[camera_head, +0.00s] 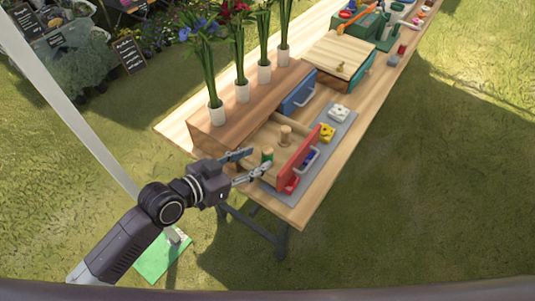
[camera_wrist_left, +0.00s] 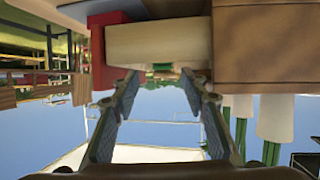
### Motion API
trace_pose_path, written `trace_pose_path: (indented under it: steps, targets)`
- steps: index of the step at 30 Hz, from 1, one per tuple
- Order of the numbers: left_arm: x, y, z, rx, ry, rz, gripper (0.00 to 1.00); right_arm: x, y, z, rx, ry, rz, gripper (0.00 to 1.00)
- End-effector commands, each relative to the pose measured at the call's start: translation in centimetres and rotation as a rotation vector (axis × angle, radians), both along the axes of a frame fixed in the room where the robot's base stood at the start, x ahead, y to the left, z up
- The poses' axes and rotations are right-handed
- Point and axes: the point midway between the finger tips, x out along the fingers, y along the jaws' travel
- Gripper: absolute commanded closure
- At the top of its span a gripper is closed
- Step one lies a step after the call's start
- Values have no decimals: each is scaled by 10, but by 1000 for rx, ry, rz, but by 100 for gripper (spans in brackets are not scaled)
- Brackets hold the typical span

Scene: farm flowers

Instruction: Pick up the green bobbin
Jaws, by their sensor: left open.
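The green bobbin (camera_head: 267,154) stands in the open drawer with the red front (camera_head: 301,160), near its left side. Wooden bobbin-like pieces (camera_head: 285,135) stand behind it in the same drawer. My left gripper (camera_head: 261,158) is open and empty, with its fingertips at the drawer's side close to the green bobbin; I cannot tell whether they touch it. In the left wrist view, the open fingers (camera_wrist_left: 160,75) point at the pale drawer side (camera_wrist_left: 155,42), with the red front (camera_wrist_left: 110,25) beside it. The bobbin is not clearly seen there. My right gripper is not in view.
The wooden cabinet (camera_head: 210,135) carries several white vases (camera_head: 216,114) with flowers. An open blue drawer (camera_head: 298,92) is behind. Grass surrounds the table.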

Motion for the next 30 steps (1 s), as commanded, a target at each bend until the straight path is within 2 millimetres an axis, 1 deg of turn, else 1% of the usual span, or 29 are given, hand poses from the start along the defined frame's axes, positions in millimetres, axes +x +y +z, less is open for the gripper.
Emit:
trace_pose_path:
  steps: [1,8,14,18,28,29,30]
  targets:
    - [4,-4,-1,-1,0,1,59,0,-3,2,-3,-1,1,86]
    - [13,-11,-7,0,1,1,59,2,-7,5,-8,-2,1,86]
    - [30,-26,-16,0,0,1,59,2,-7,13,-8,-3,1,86]
    - [40,-36,-23,0,0,1,59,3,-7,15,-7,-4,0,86]
    - [43,-39,-27,2,0,1,59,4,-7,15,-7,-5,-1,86]
    - [43,-39,-27,2,0,1,62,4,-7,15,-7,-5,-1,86]
    - [43,-39,-27,2,0,1,66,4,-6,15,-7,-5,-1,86]
